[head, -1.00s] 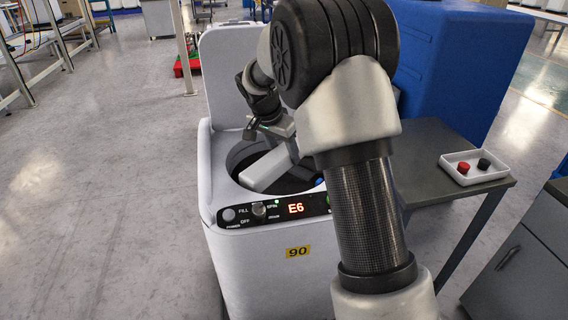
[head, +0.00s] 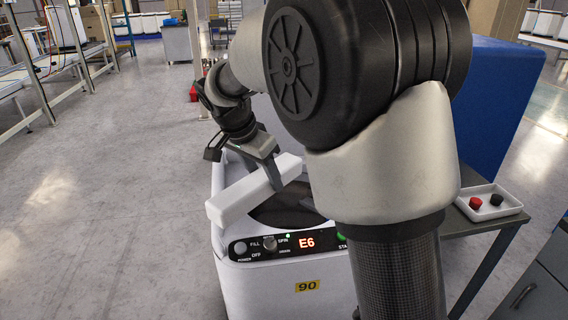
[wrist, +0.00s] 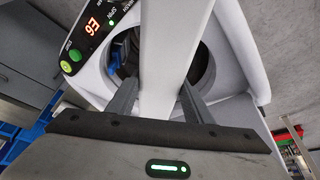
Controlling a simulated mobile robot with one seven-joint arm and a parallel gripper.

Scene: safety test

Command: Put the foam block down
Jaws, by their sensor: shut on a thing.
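The foam block is a long white bar (head: 240,200) in the head view. My gripper (head: 270,172) is shut on it and holds it above the left part of a white top-opening machine (head: 280,275). In the wrist view the white foam block (wrist: 165,50) runs up between the two dark fingers of my gripper (wrist: 160,98). Behind it is the machine's round dark opening (wrist: 196,62). My arm hides the right part of the opening in the head view.
The machine's panel (head: 305,243) shows a red E6. A grey table at right bears a white tray (head: 508,210) with a red and a black knob-like piece. A large blue box (head: 500,100) stands behind. Grey floor (head: 110,200) at left is clear.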

